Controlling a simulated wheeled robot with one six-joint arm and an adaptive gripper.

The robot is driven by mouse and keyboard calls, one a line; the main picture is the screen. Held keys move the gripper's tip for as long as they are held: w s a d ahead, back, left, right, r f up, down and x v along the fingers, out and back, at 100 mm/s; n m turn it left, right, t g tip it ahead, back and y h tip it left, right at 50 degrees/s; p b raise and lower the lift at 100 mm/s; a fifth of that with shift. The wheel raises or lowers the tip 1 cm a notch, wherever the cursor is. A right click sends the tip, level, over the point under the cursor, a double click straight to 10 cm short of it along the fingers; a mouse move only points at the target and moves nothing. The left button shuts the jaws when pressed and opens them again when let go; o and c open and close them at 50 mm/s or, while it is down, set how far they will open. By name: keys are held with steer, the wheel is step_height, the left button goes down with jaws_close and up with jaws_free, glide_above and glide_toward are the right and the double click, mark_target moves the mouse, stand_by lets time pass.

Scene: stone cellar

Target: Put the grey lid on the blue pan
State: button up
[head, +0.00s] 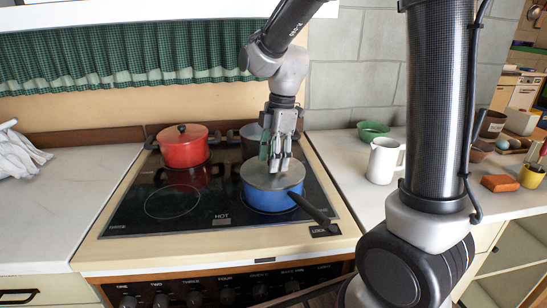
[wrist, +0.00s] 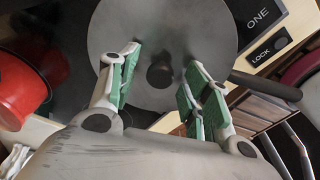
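The blue pan (head: 268,200) stands on the front right of the stove, its dark handle pointing to the lower right. The grey lid (head: 285,181) lies over the pan's top and looks about level; I see no clear gap at the rim. In the wrist view the round lid (wrist: 205,30) fills the upper middle, with its dark knob (wrist: 160,75) near the centre. My gripper (head: 275,165) points down just above the lid. In the wrist view my gripper (wrist: 163,72) is open, fingers on either side of the knob with space on both sides. The pan's body is hidden there.
A red pot (head: 183,150) stands at the back left of the stove (head: 135,215), and a grey pot (head: 251,132) behind my gripper. A white jug (head: 384,160) and green bowl (head: 374,130) are on the right counter. The front left burner is clear.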

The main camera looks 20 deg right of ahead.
step_height(320, 180, up, 12)
steer(key=d, duration=0.1)
steer(key=shift+d, duration=0.4)
steer(key=shift+w+f, duration=0.1)
steer(key=s+d+f+m+t+h, duration=0.1)
steer(key=s+d+m+t, duration=0.1)
steer(key=s+d+m, duration=0.4)
steer(key=s+d+m+t, duration=0.2)
steer(key=s+d+m, duration=0.4)
steer(key=s+m, duration=0.7)
steer(key=shift+d+f+t+h, duration=0.3)
steer(key=shift+d+f+h, duration=0.1)
steer(key=shift+s, duration=0.1)
